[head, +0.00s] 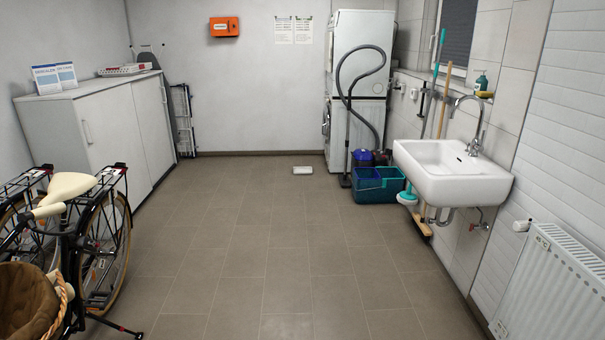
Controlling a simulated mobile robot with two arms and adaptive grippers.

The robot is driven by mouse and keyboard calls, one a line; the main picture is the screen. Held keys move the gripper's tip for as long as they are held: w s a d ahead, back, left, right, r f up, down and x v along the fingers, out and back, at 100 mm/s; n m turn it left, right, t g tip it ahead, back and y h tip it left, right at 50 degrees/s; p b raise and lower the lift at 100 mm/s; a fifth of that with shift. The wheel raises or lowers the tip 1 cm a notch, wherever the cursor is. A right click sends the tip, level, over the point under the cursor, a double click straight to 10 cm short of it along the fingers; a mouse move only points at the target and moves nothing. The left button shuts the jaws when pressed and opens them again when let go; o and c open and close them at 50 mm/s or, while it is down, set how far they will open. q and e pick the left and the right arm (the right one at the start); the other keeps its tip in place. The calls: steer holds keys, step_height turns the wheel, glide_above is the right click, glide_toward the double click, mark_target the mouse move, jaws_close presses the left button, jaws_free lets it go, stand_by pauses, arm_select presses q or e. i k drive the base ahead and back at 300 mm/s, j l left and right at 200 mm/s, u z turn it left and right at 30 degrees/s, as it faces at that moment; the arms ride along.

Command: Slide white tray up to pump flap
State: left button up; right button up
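A small white tray (302,170) lies on the tiled floor near the back wall, a little left of the stacked machines. The stacked white washer and dryer (360,60) stand against the back wall, right of the middle. There is open floor between the tray and the machines. Neither of my grippers is in view.
A sink (452,175) and radiator (550,290) line the right wall. A bicycle (75,235) and white cabinets (110,130) stand at the left. The middle floor is clear.

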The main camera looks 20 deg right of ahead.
mark_target(301, 170)
steer(key=i+z, duration=0.45)
steer(key=i, duration=6.95)
